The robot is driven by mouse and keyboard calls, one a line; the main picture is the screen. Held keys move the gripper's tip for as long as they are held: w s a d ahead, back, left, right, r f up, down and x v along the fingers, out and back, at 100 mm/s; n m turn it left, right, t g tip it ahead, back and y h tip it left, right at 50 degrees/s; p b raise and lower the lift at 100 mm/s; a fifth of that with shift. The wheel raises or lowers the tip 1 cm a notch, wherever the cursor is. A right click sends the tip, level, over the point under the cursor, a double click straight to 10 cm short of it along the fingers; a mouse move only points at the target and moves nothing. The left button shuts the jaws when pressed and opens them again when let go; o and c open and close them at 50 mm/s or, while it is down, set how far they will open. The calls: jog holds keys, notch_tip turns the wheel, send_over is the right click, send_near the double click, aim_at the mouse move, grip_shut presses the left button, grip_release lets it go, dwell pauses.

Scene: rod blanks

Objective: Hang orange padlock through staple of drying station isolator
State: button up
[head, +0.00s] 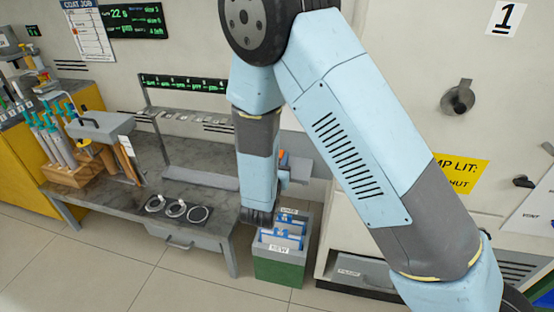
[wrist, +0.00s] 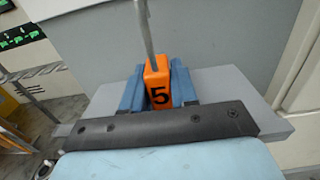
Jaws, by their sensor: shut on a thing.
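The orange padlock (wrist: 158,92), marked 5, sits between the blue fingers of my gripper (wrist: 158,80) in the wrist view. The gripper is shut on its body. Its grey metal shackle (wrist: 145,30) points up and runs out of the top of the view. In the head view only a small orange part of the padlock (head: 282,155) shows beside my arm, which hides most of the gripper. A grey slab-like surface (wrist: 218,82) lies behind the fingers. I cannot make out the isolator or its staple in either view.
A grey-green bin (head: 278,270) labelled NEW stands on the floor below my arm. A workbench (head: 125,190) with rings is at left. A pale cabinet wall (head: 420,60) with a yellow sign (head: 462,175) is at right. Floor at front left is clear.

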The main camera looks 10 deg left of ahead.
jog(key=shift+r, duration=0.15)
jog(key=shift+r, duration=1.3)
jog(key=shift+s, duration=0.1)
